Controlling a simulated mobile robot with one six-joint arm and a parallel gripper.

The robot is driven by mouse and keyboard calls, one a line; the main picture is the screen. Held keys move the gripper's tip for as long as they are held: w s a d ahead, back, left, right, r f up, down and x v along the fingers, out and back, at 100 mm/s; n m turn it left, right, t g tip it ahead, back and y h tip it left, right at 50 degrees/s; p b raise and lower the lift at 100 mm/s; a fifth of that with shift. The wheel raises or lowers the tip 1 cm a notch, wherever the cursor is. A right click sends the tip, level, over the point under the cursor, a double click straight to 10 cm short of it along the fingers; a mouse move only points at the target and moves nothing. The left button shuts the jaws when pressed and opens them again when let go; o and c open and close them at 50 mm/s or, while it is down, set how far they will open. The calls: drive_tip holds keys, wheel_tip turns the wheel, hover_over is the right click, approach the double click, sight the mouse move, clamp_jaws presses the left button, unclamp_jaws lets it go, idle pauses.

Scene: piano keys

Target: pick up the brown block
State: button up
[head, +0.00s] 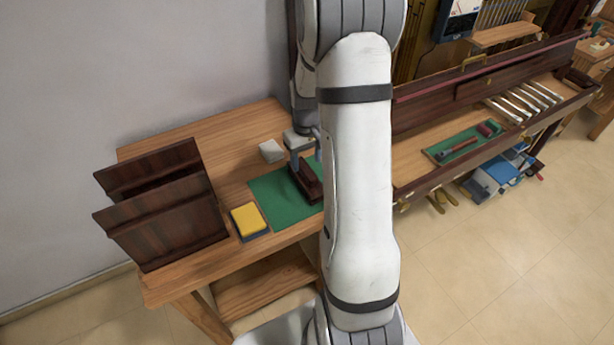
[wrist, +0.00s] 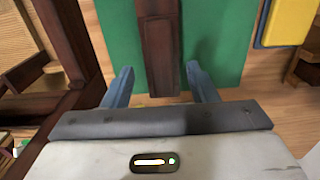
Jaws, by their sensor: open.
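The brown block (wrist: 160,40) is a long dark wooden piece lying on a green mat (wrist: 118,35). In the wrist view it runs from the top edge down to between my fingers. My gripper (wrist: 160,82) is open, with one blue-grey finger on each side of the block's near end. I cannot tell whether either finger touches it. In the head view the block (head: 306,184) shows on the green mat (head: 272,197), partly hidden by my gripper (head: 305,160) above it and by my arm.
A yellow-topped pad (head: 248,219) lies left of the mat on the wooden table (head: 240,130). Dark wooden panels (head: 165,205) stand at the table's left. A white cloth-like item (head: 271,150) lies behind the mat. A long piano-part case (head: 425,165) is on the right.

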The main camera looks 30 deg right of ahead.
sight(306, 168)
wheel_tip(306, 168, down, 4)
drive_tip(key=shift+r, duration=0.25)
drive_tip(key=shift+w, duration=0.1)
clamp_jaws()
idle(0.4)
